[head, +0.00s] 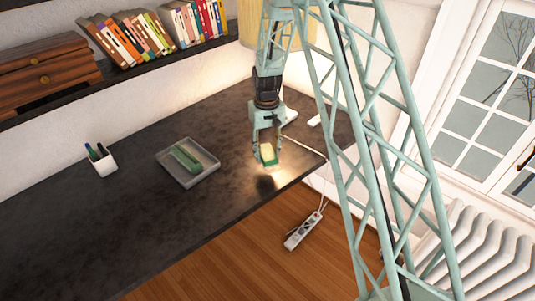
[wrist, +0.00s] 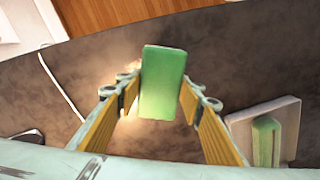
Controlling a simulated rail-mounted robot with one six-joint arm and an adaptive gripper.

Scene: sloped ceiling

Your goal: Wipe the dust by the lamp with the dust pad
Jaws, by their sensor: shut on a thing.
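My gripper (head: 266,145) is shut on a green pad (head: 269,156), holding it over the dark desk (head: 110,215) near its front edge. In the wrist view the green pad (wrist: 163,82) stands between my two yellow-lined fingers. Whether its lower edge touches the desk is hard to tell. The lamp's yellowish shade (head: 247,28) is partly hidden behind my arm. A bright pool of light (head: 265,183) with a dark shadow lies on the desk just in front of the pad. I cannot make out dust clearly there.
A grey tray (head: 205,173) holding another green block (head: 185,158) lies to the left. A white pen cup (head: 101,163) stands farther left. A thin white cable (wrist: 60,85) crosses the desk. A power strip (head: 302,231) lies on the floor. The desk's left front is clear.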

